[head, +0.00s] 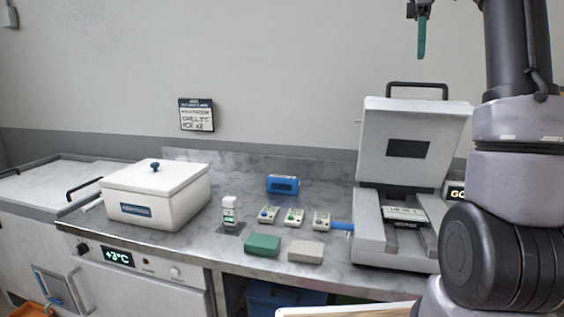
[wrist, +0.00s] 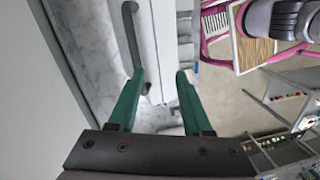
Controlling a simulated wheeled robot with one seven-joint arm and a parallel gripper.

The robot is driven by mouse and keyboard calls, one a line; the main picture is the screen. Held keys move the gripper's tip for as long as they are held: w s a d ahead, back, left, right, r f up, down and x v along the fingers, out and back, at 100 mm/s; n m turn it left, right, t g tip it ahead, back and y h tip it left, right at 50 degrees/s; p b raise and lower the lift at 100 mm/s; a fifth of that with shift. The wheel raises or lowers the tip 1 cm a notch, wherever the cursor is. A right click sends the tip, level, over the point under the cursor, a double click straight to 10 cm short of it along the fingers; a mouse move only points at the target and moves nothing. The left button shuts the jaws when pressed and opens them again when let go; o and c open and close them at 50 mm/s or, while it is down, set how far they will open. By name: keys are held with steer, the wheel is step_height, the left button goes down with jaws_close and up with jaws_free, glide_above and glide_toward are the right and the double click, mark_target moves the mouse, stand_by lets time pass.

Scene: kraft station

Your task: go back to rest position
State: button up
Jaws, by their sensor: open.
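My gripper shows in the wrist view (wrist: 158,85) with its two green fingers spread apart and nothing between them. In the head view one green finger of my gripper (head: 421,38) shows at the top right, high above the counter and clear of everything. Below it stands a white machine with its lid raised (head: 412,130). The wrist view looks down past the fingers at the lid's dark handle (wrist: 131,35).
A marble counter (head: 185,245) holds a white lidded box (head: 155,195), a blue device (head: 283,184), several small white devices, a green block (head: 262,245) and a beige block (head: 306,251). The wrist view shows a pink-framed chair (wrist: 215,22) on the floor.

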steer(key=s+a+f+m+t, duration=0.3)
steer(key=s+a+f+m, duration=0.1)
steer(key=s, duration=0.4)
steer(key=s+a+f+m+t+y, duration=0.1)
steer(key=s+a+f+m+t, duration=0.1)
steer(key=s+a+f+m, duration=0.3)
steer(key=s+a+f+m+t+y, duration=0.1)
steer(key=s+a+f+m+t, duration=0.2)
steer(key=s, duration=0.7)
steer(key=a+f+m, duration=0.2)
steer(key=a+m, duration=0.1)
steer(key=m, duration=0.1)
steer(key=shift+s+m+t, duration=0.3)
steer(key=shift+s, duration=0.1)
